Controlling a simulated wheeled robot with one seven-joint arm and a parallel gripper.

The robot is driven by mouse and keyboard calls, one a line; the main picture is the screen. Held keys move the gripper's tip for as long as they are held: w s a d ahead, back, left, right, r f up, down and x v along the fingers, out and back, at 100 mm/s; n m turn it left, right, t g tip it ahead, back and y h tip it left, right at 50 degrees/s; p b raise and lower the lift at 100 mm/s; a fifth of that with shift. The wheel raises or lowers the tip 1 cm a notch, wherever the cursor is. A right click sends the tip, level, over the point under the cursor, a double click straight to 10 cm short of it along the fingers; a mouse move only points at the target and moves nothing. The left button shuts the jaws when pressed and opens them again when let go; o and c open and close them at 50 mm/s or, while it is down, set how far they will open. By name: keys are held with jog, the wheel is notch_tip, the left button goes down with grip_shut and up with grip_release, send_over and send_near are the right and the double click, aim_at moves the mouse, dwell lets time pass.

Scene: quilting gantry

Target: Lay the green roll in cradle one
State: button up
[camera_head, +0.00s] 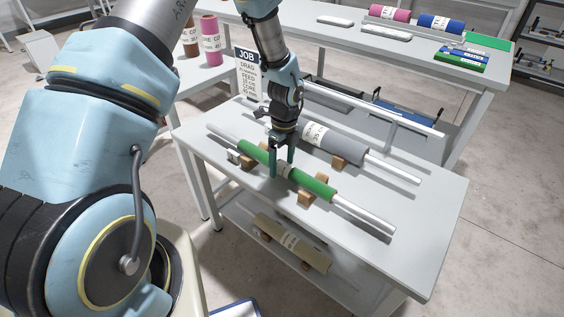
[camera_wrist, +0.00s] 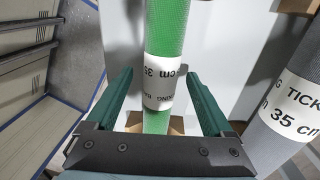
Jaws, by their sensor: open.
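The green roll (camera_head: 316,182), with a white printed label band and a silver bar through it, lies across pale wooden cradle blocks (camera_head: 313,190) on the grey table. It appears to rest on them. I cannot read which cradle number this is. My gripper (camera_head: 282,166) points down at the roll's middle, open. In the wrist view its two green fingers (camera_wrist: 158,78) stand on either side of the green roll (camera_wrist: 165,28) by its label, with gaps visible. Fingertip contact cannot be told.
A grey roll (camera_head: 345,147) on a silver bar lies parallel behind, on wooden blocks. A beige roll (camera_head: 290,243) sits on the lower shelf. A job sign (camera_head: 247,68) stands behind my arm. Pink (camera_head: 390,14) and blue (camera_head: 440,23) rolls lie on the back bench. The table's right end (camera_head: 425,215) is clear.

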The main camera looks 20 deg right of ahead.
notch_tip(320, 180, up, 11)
jog(key=b, duration=0.1)
jog(key=shift+w+d, duration=0.15)
jog(key=shift+d, duration=0.15)
jog(key=shift+f, duration=0.1)
